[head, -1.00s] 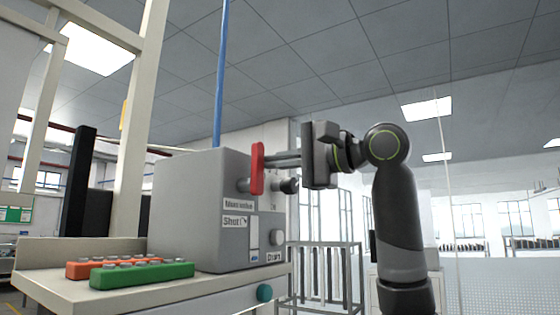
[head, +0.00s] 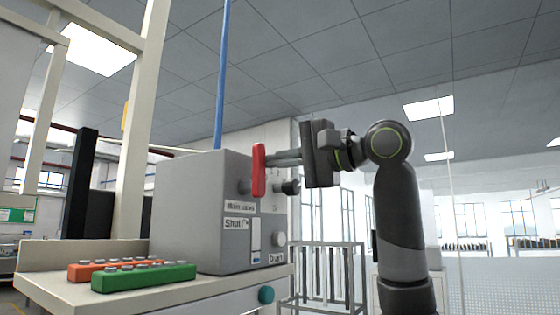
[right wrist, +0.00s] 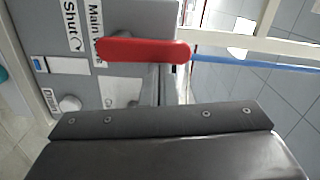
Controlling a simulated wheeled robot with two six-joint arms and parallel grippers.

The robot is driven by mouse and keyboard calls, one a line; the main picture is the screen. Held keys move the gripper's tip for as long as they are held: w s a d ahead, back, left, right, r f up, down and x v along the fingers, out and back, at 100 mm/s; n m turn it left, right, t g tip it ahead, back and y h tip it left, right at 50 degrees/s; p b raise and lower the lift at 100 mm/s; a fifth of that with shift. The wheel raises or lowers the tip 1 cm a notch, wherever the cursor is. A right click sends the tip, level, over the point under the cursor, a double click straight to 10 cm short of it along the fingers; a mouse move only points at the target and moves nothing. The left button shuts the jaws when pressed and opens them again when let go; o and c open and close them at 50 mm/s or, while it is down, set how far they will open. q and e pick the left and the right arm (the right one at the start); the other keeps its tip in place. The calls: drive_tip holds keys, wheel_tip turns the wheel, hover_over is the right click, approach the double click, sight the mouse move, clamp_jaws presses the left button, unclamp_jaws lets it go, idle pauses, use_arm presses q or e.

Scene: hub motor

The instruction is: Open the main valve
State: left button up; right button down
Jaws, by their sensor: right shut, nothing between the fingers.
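The main valve has a red lever handle (head: 258,170) on the front of a grey box (head: 195,205). In the head view the handle stands upright, above a label reading "Main" and another reading "Shut" with an arrow. In the right wrist view the red handle (right wrist: 143,49) lies across the upper middle, in front of the labelled panel. My right gripper (head: 272,158) is shut and empty, its fingers pointing left at the upper part of the handle. The tips are at or very close to the handle; I cannot tell whether they touch. My left gripper is not in view.
A dark knob (head: 290,186) sticks out just right of the handle, and a light round knob (head: 279,239) is lower. A green block (head: 145,278) and an orange block (head: 95,270) lie on the bench (head: 60,292). A metal rack (head: 325,278) stands behind at right.

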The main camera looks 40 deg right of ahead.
sight(258, 167)
drive_tip(key=shift+a, duration=0.1)
drive_tip(key=n, duration=0.1)
drive_tip(key=a+n, duration=0.1)
drive_tip(key=n, duration=0.1)
drive_tip(key=s+a+n, duration=0.1)
drive_tip(key=shift+r+p, duration=0.25)
drive_tip(key=shift+p, duration=0.15)
drive_tip(key=a+n, duration=0.1)
drive_tip(key=n, duration=0.1)
drive_tip(key=a+f+n, duration=0.1)
drive_tip(key=n, duration=0.2)
drive_tip(key=s+a+n, duration=0.1)
drive_tip(key=n, duration=0.2)
drive_tip(key=shift+f+h, duration=0.25)
drive_tip(key=shift+h, duration=0.15)
drive_tip(key=n, duration=0.1)
drive_tip(key=f+n, duration=0.1)
drive_tip(key=shift+s+a+n, duration=0.2)
drive_tip(key=shift+a+n, duration=0.1)
drive_tip(key=shift+a+f, duration=0.1)
drive_tip(key=shift+f, duration=0.05)
drive_tip(key=shift+a, duration=0.1)
drive_tip(key=shift+s, duration=0.15)
